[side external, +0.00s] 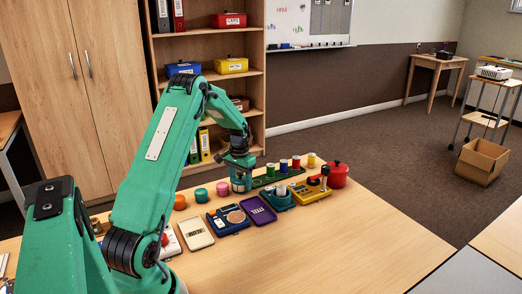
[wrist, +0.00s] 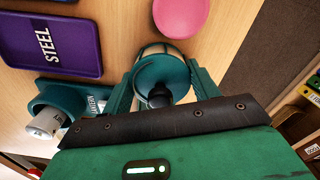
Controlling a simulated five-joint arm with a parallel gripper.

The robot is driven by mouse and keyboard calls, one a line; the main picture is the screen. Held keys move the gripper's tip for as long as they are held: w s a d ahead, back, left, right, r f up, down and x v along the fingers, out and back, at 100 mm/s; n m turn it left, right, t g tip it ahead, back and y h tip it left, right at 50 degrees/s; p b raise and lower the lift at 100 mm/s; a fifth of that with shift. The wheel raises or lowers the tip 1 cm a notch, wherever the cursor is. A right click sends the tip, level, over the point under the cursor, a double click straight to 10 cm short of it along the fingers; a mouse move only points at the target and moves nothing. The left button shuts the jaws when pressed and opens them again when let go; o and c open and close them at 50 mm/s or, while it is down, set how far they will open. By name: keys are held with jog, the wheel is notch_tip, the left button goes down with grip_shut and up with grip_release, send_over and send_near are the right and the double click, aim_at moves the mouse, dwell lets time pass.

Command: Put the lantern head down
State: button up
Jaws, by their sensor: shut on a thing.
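My gripper (side external: 241,174) is shut on the lantern head (side external: 240,186), a teal rounded piece with a pale band, near the back of the table. In the wrist view the lantern head (wrist: 160,72) sits between the two teal fingers of my gripper (wrist: 163,82), with a dark knob facing the camera. I cannot tell whether its lower end touches the table. The teal lantern base (side external: 279,200) stands to the right, holding white cylinders. It also shows in the wrist view (wrist: 72,93), with a white cylinder (wrist: 45,122) in it.
A purple tray (side external: 259,210) marked STEEL lies in front of my gripper. A pink round piece (side external: 222,189) stands close on the left. A blue box (side external: 229,220), a yellow device (side external: 310,193) and a red pot (side external: 337,174) are nearby. The table's front right (side external: 350,245) is clear.

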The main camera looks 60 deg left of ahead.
aim_at(240, 172)
jog(key=shift+f, duration=0.1)
jog(key=o, duration=1)
notch_tip(240, 172, up, 12)
jog(key=shift+r, duration=0.1)
dwell(0.7)
